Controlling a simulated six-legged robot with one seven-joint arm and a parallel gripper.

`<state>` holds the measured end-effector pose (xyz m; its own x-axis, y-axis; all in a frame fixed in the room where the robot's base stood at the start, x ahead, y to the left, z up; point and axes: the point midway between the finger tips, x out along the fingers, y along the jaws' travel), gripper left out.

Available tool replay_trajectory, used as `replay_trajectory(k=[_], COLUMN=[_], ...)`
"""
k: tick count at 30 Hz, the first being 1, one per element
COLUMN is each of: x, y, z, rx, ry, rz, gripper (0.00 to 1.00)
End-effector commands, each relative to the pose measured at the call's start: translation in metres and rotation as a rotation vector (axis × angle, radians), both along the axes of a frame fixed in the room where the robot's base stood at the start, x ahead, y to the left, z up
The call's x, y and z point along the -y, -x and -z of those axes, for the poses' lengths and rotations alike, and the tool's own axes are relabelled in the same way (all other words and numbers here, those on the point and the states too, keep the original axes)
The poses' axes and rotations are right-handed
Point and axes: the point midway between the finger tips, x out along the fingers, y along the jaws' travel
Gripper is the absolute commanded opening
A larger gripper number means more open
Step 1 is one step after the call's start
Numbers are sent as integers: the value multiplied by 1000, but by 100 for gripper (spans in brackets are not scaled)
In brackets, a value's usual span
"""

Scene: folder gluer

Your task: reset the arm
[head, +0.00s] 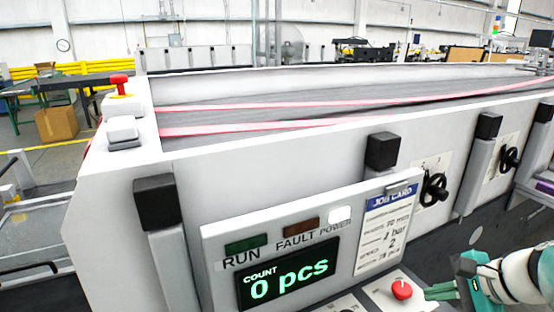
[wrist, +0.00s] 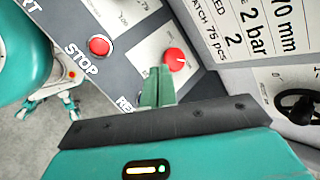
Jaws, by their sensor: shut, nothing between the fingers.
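My gripper (head: 430,292) is at the lower right of the head view, its green fingers together and empty. The tips point left toward a red knob (head: 402,289) on the control panel. The wrist view shows my shut gripper (wrist: 157,72) just below and left of the red knob (wrist: 175,60); I cannot tell whether they touch. A red STOP button (wrist: 99,46) is further left on the panel. The white and teal arm reaches in from the right edge.
The folder gluer (head: 265,155) fills the middle of the head view. Its display (head: 287,280) reads 0 pcs, beside a job card (head: 385,228). Black handwheels (head: 434,189) stick out from its side. A red mushroom button (head: 119,84) stands at its left end.

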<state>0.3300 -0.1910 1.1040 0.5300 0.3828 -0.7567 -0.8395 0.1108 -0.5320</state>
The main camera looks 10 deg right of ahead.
Motion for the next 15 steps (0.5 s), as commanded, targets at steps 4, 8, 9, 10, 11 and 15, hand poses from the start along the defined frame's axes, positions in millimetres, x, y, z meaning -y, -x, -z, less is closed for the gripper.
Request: replay_trajectory(k=[4,8,9,10,11,15], x=[-79,-133,-147,-155,-163,-185], y=[4,18,23,26,29,39], z=[-1,1,0,0,-1,-4], rx=[27,88,113,132,151,220], ry=[289,590,684,750,815,1041], rz=[-388,-744,-846,-916,-982,-1194], gripper=[0,0,0,0,0,0])
